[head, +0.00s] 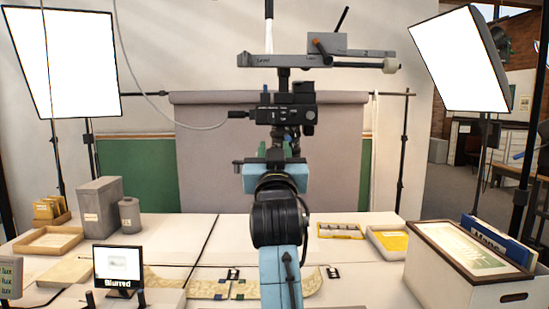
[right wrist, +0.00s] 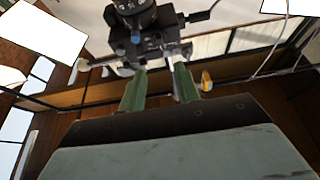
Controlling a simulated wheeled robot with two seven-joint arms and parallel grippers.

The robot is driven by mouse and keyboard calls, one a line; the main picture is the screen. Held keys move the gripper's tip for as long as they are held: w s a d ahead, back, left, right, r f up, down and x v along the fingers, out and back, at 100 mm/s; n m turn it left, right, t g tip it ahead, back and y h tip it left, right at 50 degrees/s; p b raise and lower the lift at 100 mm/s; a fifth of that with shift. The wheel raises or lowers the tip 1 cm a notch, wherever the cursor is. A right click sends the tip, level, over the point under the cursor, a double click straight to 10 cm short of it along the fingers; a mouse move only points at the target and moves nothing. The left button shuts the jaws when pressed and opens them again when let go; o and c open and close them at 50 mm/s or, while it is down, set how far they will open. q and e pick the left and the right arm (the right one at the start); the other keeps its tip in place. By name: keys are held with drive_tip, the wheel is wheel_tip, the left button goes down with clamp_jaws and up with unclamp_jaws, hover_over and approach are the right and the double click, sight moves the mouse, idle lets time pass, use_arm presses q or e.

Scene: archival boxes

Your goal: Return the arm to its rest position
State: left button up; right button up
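My right arm rises from the bottom middle of the head view. Its gripper (head: 273,152) is raised well above the table, in line with the black copy-stand camera (head: 285,112). In the right wrist view my right gripper (right wrist: 160,78) shows two green fingers standing apart, with nothing visible held between them. The camera (right wrist: 138,22) shows just beyond the fingertips; whether they touch its mount I cannot tell. My left gripper is in neither view.
A white table (head: 190,228) holds a monitor (head: 118,266), a grey box (head: 98,208), a wooden tray (head: 48,240), yellow trays (head: 340,231) and a large archival box (head: 465,262) at right. Softboxes (head: 66,62) (head: 460,60) flank a grey backdrop (head: 215,150).

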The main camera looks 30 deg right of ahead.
drive_tip(key=shift+s+a+f, duration=0.15)
drive_tip(key=shift+s+a, duration=0.05)
drive_tip(key=shift+s, duration=0.15)
idle(0.3)
